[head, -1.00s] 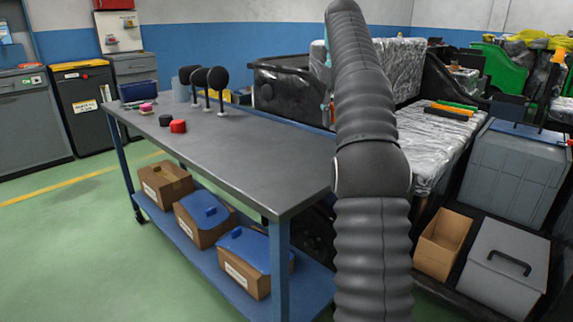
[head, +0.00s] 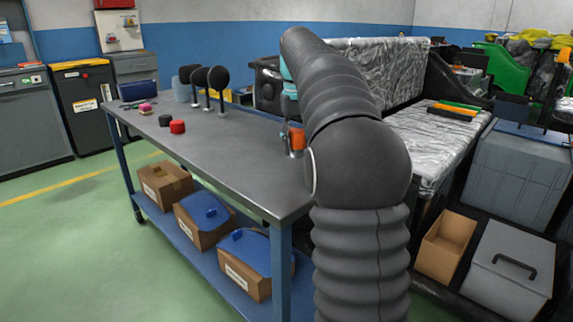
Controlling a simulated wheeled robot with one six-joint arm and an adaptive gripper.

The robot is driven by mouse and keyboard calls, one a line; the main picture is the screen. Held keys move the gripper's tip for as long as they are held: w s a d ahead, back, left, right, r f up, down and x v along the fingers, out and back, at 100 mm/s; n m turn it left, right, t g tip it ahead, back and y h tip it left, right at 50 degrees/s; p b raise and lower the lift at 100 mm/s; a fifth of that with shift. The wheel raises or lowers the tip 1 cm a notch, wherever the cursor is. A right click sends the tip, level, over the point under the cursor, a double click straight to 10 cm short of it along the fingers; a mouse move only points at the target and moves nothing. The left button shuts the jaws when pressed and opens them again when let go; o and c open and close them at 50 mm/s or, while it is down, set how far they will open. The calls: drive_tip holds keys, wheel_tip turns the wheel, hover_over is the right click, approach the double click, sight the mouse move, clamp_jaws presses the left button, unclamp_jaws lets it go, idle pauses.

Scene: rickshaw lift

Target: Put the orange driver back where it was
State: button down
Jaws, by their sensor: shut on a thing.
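My gripper (head: 291,128) shows in part at the left edge of my dark ribbed arm, over the right part of the grey workbench (head: 240,168). It is shut on the orange driver (head: 297,138), of which a short orange piece shows beside the arm. My arm hides much of the gripper and of the driver. I cannot tell whether the driver touches the bench top.
Several round black-headed stands (head: 219,78), a red pot (head: 177,127), a black pot (head: 165,120) and a blue case (head: 139,90) stand towards the bench's far left. The bench's middle is clear. A plastic-covered seat (head: 425,140) bears orange and green bars (head: 458,105).

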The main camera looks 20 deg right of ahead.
sight(292, 132)
drive_tip(key=shift+a+f, duration=0.45)
drive_tip(key=shift+a, duration=0.25)
drive_tip(key=shift+f, duration=0.15)
wheel_tip(292, 132, down, 4)
drive_tip(key=b, duration=0.4)
drive_tip(key=shift+b, duration=0.4)
drive_tip(key=c, duration=0.6)
unclamp_jaws()
wheel_tip(292, 132, up, 12)
drive_tip(key=p, duration=0.4)
drive_tip(key=shift+a+p, duration=0.1)
drive_tip(key=shift+p, duration=0.25)
drive_tip(key=shift+s+a, duration=0.1)
